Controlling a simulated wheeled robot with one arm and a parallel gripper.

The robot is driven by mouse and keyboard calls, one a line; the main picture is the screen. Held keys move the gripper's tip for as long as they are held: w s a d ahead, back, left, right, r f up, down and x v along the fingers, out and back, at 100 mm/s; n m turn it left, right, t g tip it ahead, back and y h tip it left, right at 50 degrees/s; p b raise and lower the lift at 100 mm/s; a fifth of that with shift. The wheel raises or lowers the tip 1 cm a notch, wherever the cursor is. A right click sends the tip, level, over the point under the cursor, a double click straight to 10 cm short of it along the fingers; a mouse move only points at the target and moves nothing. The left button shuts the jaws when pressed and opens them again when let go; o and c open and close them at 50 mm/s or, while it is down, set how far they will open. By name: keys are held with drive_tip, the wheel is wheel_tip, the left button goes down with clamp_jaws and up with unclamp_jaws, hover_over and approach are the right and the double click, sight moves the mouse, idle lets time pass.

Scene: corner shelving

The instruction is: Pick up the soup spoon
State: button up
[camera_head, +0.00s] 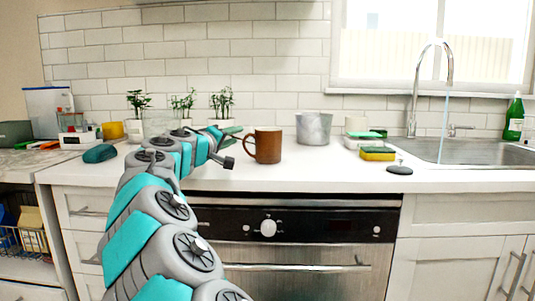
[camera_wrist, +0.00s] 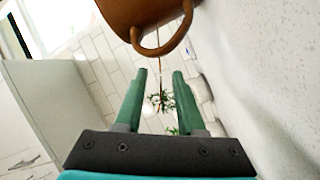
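I cannot make out a soup spoon for certain in either view. My gripper shows in the wrist view (camera_wrist: 159,74) with its two green fingers apart. A thin brownish line shows between and beyond the fingertips; I cannot tell what it is. A brown mug (camera_head: 268,145) stands upright on the white counter (camera_head: 320,172), to the right of my gripper in the head view. In the wrist view the mug (camera_wrist: 140,15) is close ahead of the fingers, its handle towards them. In the head view my arm hides part of the counter, and the fingers are only partly visible.
Potted plants (camera_head: 222,103) stand along the tiled wall. A grey pot (camera_head: 314,128), a yellow sponge (camera_head: 378,154) and a dark grey flat object (camera_head: 399,169) are right of the mug. The sink (camera_head: 470,151) is further right.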

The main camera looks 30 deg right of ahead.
clamp_jaws()
idle(1.3)
